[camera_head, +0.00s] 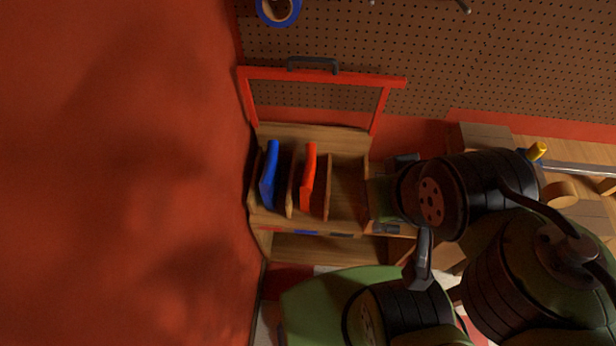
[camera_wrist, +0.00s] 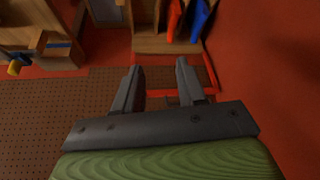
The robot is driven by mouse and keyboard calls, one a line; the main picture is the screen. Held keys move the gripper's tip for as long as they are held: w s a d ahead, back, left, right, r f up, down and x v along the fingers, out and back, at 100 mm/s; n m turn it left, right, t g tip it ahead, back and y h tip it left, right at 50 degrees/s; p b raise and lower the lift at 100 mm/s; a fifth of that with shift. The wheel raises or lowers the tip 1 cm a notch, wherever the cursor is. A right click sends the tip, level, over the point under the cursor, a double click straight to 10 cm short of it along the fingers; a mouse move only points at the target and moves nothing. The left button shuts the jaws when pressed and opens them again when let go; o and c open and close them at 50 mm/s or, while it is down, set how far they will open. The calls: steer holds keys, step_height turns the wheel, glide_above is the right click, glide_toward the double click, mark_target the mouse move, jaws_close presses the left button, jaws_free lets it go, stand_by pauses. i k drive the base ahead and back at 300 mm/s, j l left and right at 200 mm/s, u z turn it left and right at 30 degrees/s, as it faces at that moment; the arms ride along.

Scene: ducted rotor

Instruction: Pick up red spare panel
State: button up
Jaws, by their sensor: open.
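The red spare panel (camera_head: 308,176) stands on edge, slightly tilted, in a slot of a wooden rack (camera_head: 347,205). A blue panel (camera_head: 269,176) stands in the slot to its left. In the wrist view, the red panel (camera_wrist: 174,19) shows at the top edge, left of the blue panel (camera_wrist: 199,20), and both are cut off by the frame. My gripper (camera_wrist: 159,66) is open, with nothing between its fingers. It is apart from the panels. In the head view, my gripper is right of the rack, partly hidden by my arm.
A red frame with a dark handle (camera_head: 313,65) rises behind the rack against a pegboard (camera_head: 420,70). Wooden dividers stand beside the panels; the slot right of the red panel looks empty. A red wall (camera_head: 120,180) is close on the left. Blue tape (camera_head: 279,10) hangs above.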

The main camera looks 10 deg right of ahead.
mark_target(307, 186)
steer(key=u, duration=0.45)
steer(key=k+j+u, duration=0.1)
steer(key=u, duration=0.35)
steer(key=k+j+u, duration=0.1)
steer(key=u, duration=0.8)
steer(key=j+u, duration=0.15)
steer(key=u, duration=0.3)
steer(key=j+u, duration=0.15)
steer(key=u, duration=0.3)
